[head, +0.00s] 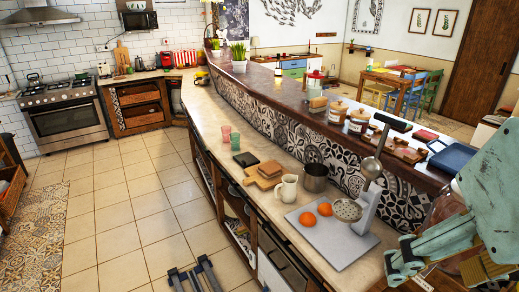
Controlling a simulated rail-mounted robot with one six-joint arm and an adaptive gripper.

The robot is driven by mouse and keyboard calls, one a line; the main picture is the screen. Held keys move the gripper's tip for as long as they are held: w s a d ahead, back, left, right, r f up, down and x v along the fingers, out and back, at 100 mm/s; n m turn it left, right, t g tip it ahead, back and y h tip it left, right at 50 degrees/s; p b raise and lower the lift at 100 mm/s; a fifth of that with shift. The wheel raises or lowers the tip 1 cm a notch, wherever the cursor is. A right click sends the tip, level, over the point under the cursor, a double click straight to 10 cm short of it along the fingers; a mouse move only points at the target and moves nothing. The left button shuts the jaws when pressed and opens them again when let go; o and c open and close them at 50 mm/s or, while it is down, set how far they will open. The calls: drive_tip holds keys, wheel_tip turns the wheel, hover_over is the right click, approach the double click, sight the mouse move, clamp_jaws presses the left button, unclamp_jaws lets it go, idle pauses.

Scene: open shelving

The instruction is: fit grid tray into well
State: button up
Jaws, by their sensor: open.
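I cannot make out a grid tray or a well for it anywhere in the head view. My pale green, worn arm fills the lower right. My gripper (438,270) is at its lower end, close to the camera, over the near right end of the counter. Its fingers stand apart, and I see nothing held between them. My arm and gripper hide part of the counter and the raised ledge behind them.
Jars (338,111) crowd the raised ledge (290,103).

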drive_tip(key=o, duration=1.2)
drive_tip(key=shift+c, duration=0.2)
